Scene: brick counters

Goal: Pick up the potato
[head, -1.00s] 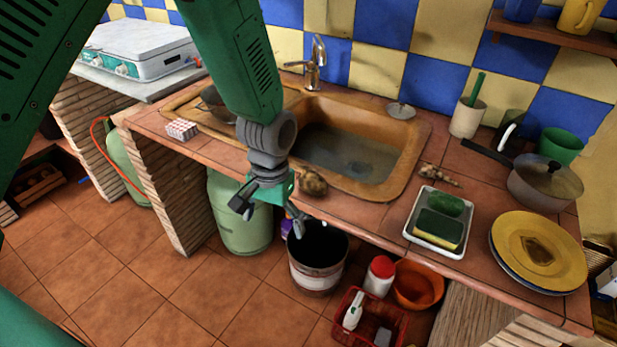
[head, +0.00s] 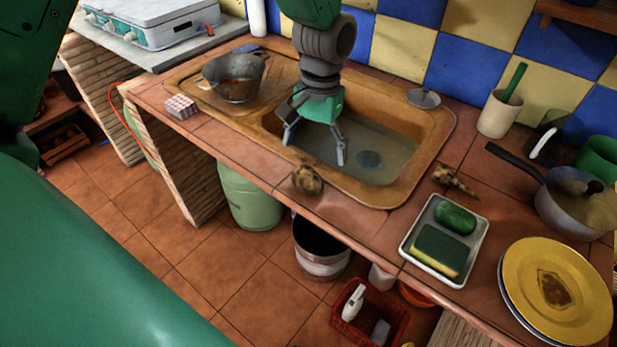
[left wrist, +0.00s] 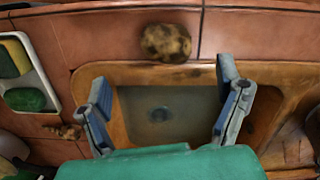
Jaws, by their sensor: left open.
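The potato (head: 307,180) is brown and lumpy and lies on the tiled counter at the front edge of the sink. In the left wrist view the potato (left wrist: 167,43) is at the top centre, beyond the fingertips. My left gripper (head: 313,150) is open and empty over the sink basin, behind the potato and apart from it. In the left wrist view the left gripper's fingers (left wrist: 160,85) are spread wide on both sides of the basin. My right gripper does not show.
The sink (head: 432,150) has an orange-brown rim. A pot (head: 234,84) stands on its left. A white tray (head: 403,246) with a sponge and a green item, a ginger-like root (head: 455,181) and yellow plates (head: 553,293) are to the right. A bucket (head: 320,262) stands below.

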